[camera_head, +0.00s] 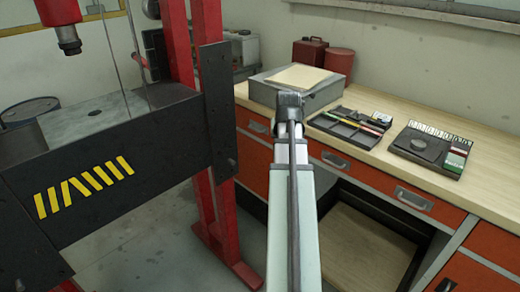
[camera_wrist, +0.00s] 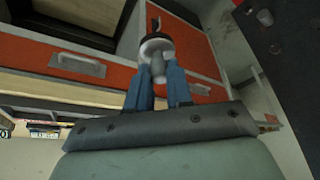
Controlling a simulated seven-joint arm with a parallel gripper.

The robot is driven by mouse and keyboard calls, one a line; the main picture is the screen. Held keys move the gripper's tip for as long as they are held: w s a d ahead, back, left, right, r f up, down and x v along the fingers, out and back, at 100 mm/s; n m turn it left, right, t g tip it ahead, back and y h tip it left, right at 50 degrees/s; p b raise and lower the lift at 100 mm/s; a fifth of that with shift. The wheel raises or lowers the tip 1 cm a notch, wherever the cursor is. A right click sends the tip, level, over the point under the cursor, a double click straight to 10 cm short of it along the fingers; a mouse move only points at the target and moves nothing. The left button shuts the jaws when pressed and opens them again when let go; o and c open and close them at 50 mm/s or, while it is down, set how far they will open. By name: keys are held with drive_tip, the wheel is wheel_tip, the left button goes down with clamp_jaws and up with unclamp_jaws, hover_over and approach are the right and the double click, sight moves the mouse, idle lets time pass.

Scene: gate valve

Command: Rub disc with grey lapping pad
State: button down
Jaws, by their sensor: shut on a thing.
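My gripper (camera_wrist: 155,82) has blue fingers shut on a small round piece (camera_wrist: 157,50) with a grey stem and a pale rim, seen in the wrist view. I cannot tell whether it is the lapping pad. In the head view my gripper (camera_head: 290,106) is in front of the box on the bench, and its fingers and load are hidden there. A round dark grey disc (camera_head: 425,145) lies in the black tray (camera_head: 398,147) at the right of the bench, apart from my gripper. No other grey pad can be made out.
The grey box (camera_head: 330,93) with a cream top stands on the wooden bench (camera_head: 383,158). A tool tray (camera_head: 338,128) lies right of it. Orange drawers (camera_head: 400,193) are below. A red-and-black press frame (camera_head: 170,130) stands at left. Bare bench lies between the trays.

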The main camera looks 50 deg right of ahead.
drive_tip(key=s+d+r+m+g, duration=0.2)
drive_tip(key=s+d+r+m, duration=0.2)
drive_tip(key=s+d, duration=0.7)
drive_tip(key=s+d+r+m+g, duration=0.2)
drive_tip(key=s+d+r+m, duration=0.2)
drive_tip(key=s+d+m, duration=0.3)
drive_tip(key=s+d+r+m+g, duration=0.2)
drive_tip(key=s+d+r+m, duration=0.2)
drive_tip(key=s+d, duration=1)
drive_tip(key=shift+s+d+m, duration=0.4)
drive_tip(key=shift+d+m, duration=0.7)
